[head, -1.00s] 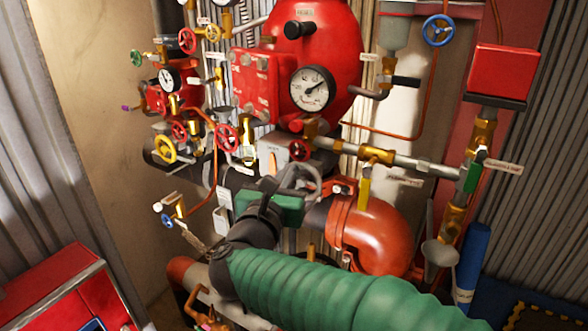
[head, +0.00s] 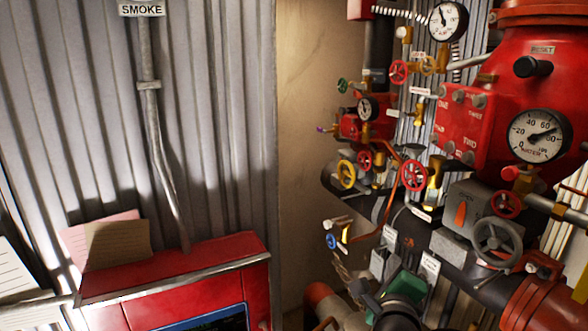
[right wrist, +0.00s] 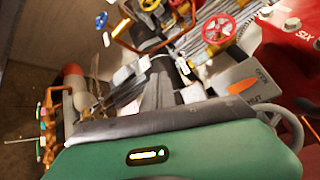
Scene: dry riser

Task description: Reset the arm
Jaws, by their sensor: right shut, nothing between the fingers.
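My right gripper (head: 400,286) shows at the bottom of the head view, with its green housing and dark wrist below the pipework. In the right wrist view its grey fingers (right wrist: 160,92) extend beyond the green housing, shut with nothing held between them. It appears in front of the dark horizontal pipe and the grey lever box (head: 470,215); I cannot tell the exact gap. Most of my right arm is below the head view's edge. My left gripper is not in view.
Gauges, red and yellow handwheels (head: 414,175) and the red riser valve (head: 490,110) crowd the right. A grey handwheel (head: 497,242) is right of my gripper. A red cabinet (head: 180,265) stands at lower left before a corrugated wall. Bare wall (head: 308,150) lies between.

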